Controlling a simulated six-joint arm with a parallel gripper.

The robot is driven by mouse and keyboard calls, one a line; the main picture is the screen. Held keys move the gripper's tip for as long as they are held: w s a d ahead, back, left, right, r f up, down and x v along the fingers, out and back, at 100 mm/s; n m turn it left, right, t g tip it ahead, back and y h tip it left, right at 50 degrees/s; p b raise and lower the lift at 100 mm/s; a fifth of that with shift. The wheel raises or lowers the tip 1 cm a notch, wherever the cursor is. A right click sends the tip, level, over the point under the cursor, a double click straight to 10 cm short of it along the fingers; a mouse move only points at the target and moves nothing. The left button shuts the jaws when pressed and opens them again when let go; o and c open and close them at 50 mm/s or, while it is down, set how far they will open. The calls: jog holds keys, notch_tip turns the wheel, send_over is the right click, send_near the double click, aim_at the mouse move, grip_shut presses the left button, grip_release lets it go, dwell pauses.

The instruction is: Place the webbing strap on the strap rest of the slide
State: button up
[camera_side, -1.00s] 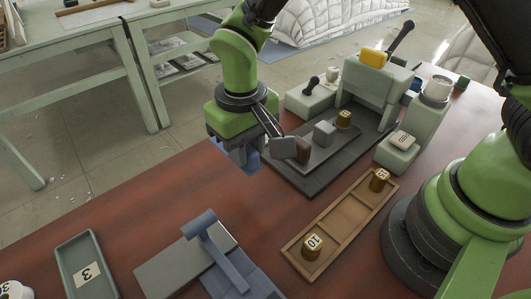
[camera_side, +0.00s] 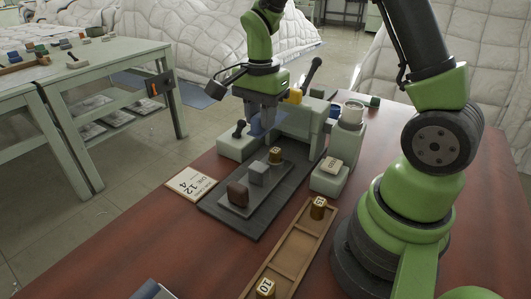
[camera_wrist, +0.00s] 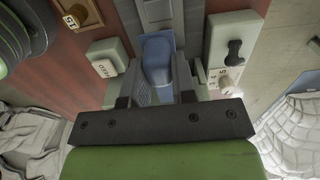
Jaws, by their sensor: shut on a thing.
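My gripper (camera_side: 263,120) is shut on a blue piece, which I take to be the webbing strap (camera_side: 257,127). In the wrist view the strap (camera_wrist: 158,52) is between the fingers of my gripper (camera_wrist: 157,88), over a grey surface. In the side view it hangs at the far end of the slide (camera_side: 229,207), in front of the grey upright housing. The slide is a grey plate on a dark base, carrying a brown block (camera_side: 237,194), a grey block (camera_side: 258,173) and a brass weight (camera_side: 275,155). I cannot tell which part is the strap rest.
A grey box with a black knob (camera_side: 239,130) stands left of my gripper. A labelled grey block (camera_side: 330,174) stands to the right. A printed card (camera_side: 190,184) lies left of the slide. A wooden tray (camera_side: 292,247) with brass weights is nearer the front.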

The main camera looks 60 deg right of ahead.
aim_at(261, 164)
notch_tip(261, 164, down, 8)
jog(key=shift+f, duration=0.1)
jog(key=shift+f, duration=0.1)
dwell(0.3)
jog(key=o, duration=0.9)
jog(key=shift+f, duration=0.1)
notch_tip(261, 164, up, 12)
jog(key=shift+r, duration=0.2)
jog(key=s+a+r+n+t+y, duration=0.1)
jog(key=s+a+r+n+t, duration=0.2)
jog(key=s+n, duration=0.4)
jog(key=s+a+r+n+t+y, duration=0.1)
jog(key=s+a+r+n+t, duration=0.3)
jog(key=s+r+n, duration=0.3)
jog(key=shift+s+a+r, duration=0.35)
jog(key=shift+a+r, duration=0.2)
jog(key=shift+a, duration=0.25)
